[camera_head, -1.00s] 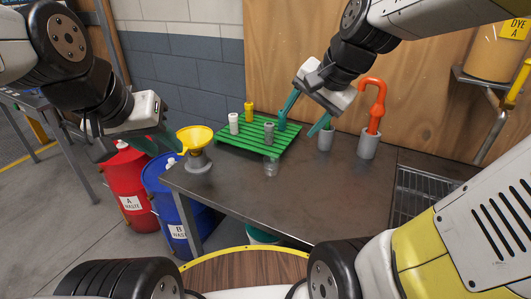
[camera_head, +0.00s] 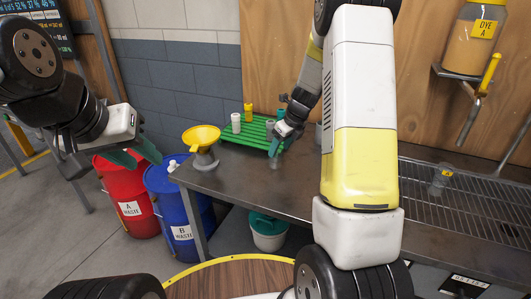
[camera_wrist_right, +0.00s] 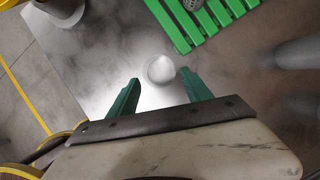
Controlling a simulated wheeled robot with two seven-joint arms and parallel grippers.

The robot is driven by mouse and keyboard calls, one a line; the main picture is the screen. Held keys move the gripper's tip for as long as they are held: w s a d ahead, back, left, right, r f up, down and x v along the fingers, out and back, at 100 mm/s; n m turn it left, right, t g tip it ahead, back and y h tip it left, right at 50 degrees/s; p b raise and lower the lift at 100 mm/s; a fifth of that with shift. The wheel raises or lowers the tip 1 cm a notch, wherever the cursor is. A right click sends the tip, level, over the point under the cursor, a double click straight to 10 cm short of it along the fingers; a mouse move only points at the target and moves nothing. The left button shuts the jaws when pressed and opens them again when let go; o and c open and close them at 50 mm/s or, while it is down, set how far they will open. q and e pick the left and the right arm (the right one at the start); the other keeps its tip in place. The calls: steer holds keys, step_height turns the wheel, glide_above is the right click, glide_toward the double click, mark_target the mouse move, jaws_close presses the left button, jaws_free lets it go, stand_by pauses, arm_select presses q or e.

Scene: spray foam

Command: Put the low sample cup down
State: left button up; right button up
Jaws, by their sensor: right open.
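The low sample cup (camera_head: 275,163) is a small clear cup standing on the metal table, just in front of the green rack. It also shows in the right wrist view (camera_wrist_right: 159,69), upright and seen from above, between and slightly beyond the fingertips. My right gripper (camera_wrist_right: 160,77) is open, with a green finger on each side of the cup and visible gaps. In the head view my right gripper (camera_head: 278,143) is right by the cup and partly covers the rack. My left gripper (camera_head: 138,160) is open and empty, above the waste drums.
The green slatted rack (camera_head: 232,136) holds a white cup (camera_head: 236,122) and a yellow cup (camera_head: 249,112). A yellow funnel (camera_head: 201,138) stands at the table's left corner. Another clear cup (camera_head: 441,180) is on the grating at right. Red (camera_head: 127,187) and blue (camera_head: 176,200) drums stand at left.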

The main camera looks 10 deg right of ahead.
mark_target(276, 159)
steer(key=x, duration=0.5)
steer(key=shift+w+a+f, duration=0.15)
steer(key=shift+f, duration=0.2)
steer(key=c, duration=1.2)
